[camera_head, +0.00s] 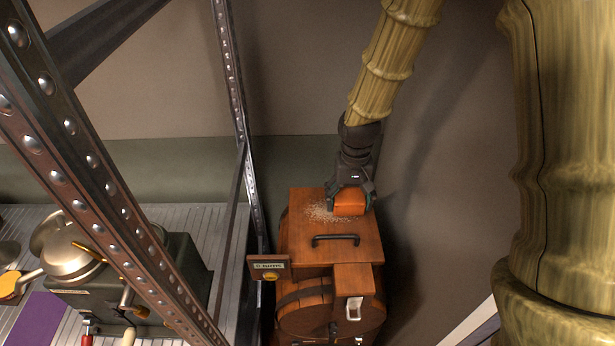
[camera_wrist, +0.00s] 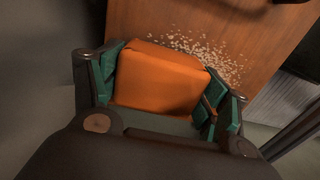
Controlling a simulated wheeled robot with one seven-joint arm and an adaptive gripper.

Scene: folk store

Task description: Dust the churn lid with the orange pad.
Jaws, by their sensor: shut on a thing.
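The churn lid (camera_head: 302,250) is a flat brown wooden board with a black handle (camera_head: 335,239), on top of the wooden churn (camera_head: 325,312). Pale crumb-like dust (camera_head: 322,212) lies scattered on its far part; the dust also shows in the wrist view (camera_wrist: 207,52). My gripper (camera_head: 350,200) is over the far part of the lid, beside the dust. It is shut on the orange pad (camera_head: 349,206), which sits between both fingers in the wrist view (camera_wrist: 158,80). The pad is at or just above the lid; I cannot tell whether it touches. Its underside is hidden.
A metal shelf post (camera_head: 238,120) stands close left of the churn. A small labelled wooden plate (camera_head: 268,266) juts out at the churn's left. A ribbed metal surface (camera_head: 205,225) at left holds a dark green box and pans. A wall is behind.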

